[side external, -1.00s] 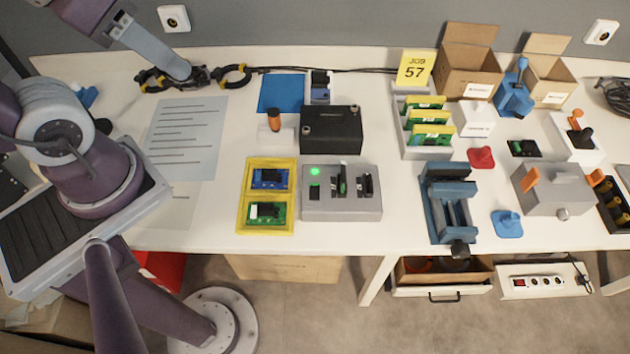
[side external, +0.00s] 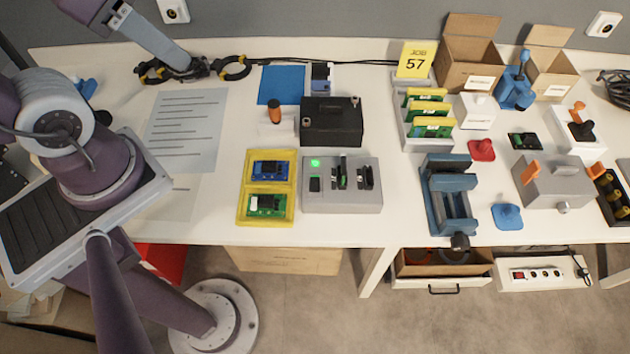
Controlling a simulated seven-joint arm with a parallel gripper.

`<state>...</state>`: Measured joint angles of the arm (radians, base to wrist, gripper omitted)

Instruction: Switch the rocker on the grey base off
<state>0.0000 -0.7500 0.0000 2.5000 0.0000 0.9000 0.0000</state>
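A grey base (side external: 342,202) stands near the front of the white table, left of centre. Its top carries a lit green lamp (side external: 315,162) at the upper left. Below the lamp is a small black rocker (side external: 315,184); its tilt is too small to read. Two black upright slotted parts (side external: 354,172) stand to its right. My gripper (side external: 200,68) is at the back left, at the end of a pale link, well away from the grey base. It is small and dark among black and yellow shapes, so its fingers cannot be made out.
A yellow tray (side external: 239,212) with two circuit boards is close left of the base. A black box (side external: 331,121) stands behind it. A blue vise (side external: 447,200) and a rack of boards (side external: 407,138) are to the right.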

